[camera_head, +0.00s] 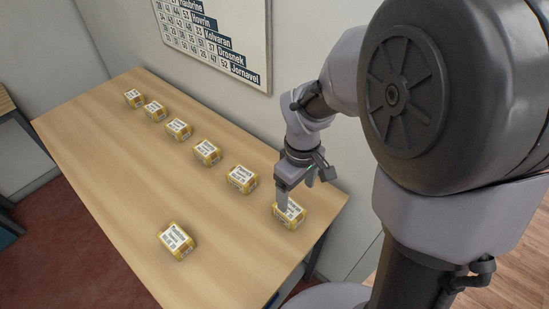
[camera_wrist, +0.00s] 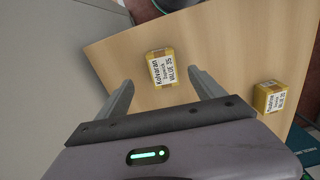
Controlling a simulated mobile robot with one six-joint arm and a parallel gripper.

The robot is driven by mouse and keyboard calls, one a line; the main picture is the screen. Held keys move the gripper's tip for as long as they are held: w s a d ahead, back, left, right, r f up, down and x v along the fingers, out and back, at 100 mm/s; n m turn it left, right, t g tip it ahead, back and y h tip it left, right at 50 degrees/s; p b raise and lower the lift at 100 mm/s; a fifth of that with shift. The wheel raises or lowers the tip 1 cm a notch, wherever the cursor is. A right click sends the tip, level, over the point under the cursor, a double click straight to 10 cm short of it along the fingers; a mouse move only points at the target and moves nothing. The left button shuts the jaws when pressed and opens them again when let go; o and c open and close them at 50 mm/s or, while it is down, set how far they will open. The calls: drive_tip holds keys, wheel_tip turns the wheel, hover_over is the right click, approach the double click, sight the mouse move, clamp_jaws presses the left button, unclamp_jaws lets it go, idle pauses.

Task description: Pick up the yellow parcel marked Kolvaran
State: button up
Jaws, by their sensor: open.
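The yellow parcel marked Kolvaran (camera_wrist: 162,68) lies on the table in the wrist view, its white label facing up with VALUE 35 on it. My gripper (camera_wrist: 160,78) is open and empty, with one finger to each side of that parcel in the picture. The parcel appears to lie beyond the fingertips, and I see no contact. In the head view my gripper (camera_head: 283,200) points down over the rightmost parcel (camera_head: 291,214) of the row. A finger covers part of that parcel's label there.
Several similar yellow parcels stand in a row along the table (camera_head: 115,170), the nearest neighbour (camera_head: 242,179) to the left. Another parcel (camera_head: 177,241) stands apart at the front; one shows at the right (camera_wrist: 270,97) in the wrist view. A wall chart (camera_head: 215,40) hangs behind.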

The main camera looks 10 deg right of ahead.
sight(291, 209)
wheel_tip(291, 209, down, 6)
drive_tip(key=shift+r+b, duration=0.1)
drive_tip(key=shift+b, duration=0.8)
drive_tip(key=f+b, duration=0.2)
drive_tip(key=f, duration=0.1)
drive_tip(key=a+f+b, duration=0.1)
drive_tip(key=f, duration=0.1)
drive_tip(key=shift+w+f, duration=0.2)
drive_tip(key=shift+w, duration=0.1)
drive_tip(key=shift+d+r, duration=0.1)
drive_tip(key=shift+r, duration=0.05)
drive_tip(key=shift+c, duration=0.7)
drive_tip(key=c, duration=1.4)
